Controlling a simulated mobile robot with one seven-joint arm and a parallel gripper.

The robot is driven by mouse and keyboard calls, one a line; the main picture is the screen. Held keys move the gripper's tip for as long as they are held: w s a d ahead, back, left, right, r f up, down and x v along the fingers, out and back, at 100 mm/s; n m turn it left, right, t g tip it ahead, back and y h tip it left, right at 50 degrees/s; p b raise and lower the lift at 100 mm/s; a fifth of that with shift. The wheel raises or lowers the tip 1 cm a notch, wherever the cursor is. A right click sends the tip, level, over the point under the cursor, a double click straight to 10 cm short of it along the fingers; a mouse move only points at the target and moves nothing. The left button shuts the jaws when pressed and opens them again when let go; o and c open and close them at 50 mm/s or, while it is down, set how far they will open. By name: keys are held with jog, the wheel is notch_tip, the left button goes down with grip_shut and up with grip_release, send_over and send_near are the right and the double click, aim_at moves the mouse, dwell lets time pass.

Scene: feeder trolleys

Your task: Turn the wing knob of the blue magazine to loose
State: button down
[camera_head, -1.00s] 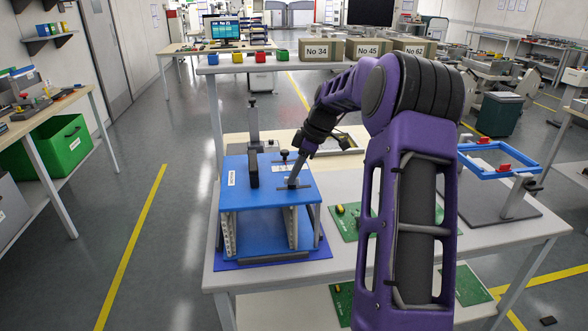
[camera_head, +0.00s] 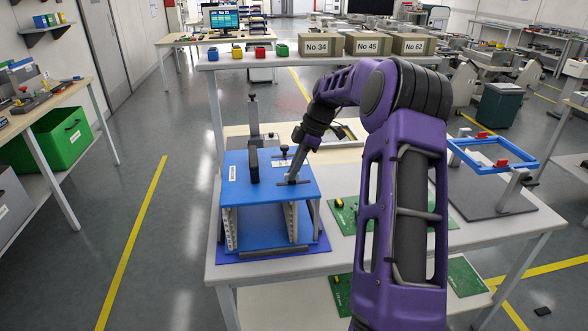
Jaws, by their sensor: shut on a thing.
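The blue magazine (camera_head: 240,193) stands on the table left of my arm. It is a box with a blue top plate, grey ribbed side walls and an open front. A black handle (camera_head: 253,165) rises from its top, with a dark T-shaped part (camera_head: 285,153) further back. My gripper (camera_head: 292,178) reaches down to the right part of the top plate and is shut on the wing knob there. The knob is small and mostly covered by the fingers, so its angle is hard to tell. A grey bar (camera_head: 301,183) lies at the fingertips.
The white table (camera_head: 345,259) carries green circuit boards (camera_head: 345,215) right of the magazine. A blue frame (camera_head: 462,153) with red clips stands on a fixture further right. Numbered boxes (camera_head: 369,45) and small coloured bins line the shelf behind. Clear floor lies to the left.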

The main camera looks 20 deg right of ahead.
jog(key=c, duration=0.9)
grip_release()
jog(key=shift+c, duration=0.2)
jog(key=v, duration=1.7)
jog(key=shift+d+r+p, duration=0.15)
jog(key=shift+d+p, duration=0.05)
jog(key=shift+p, duration=0.25)
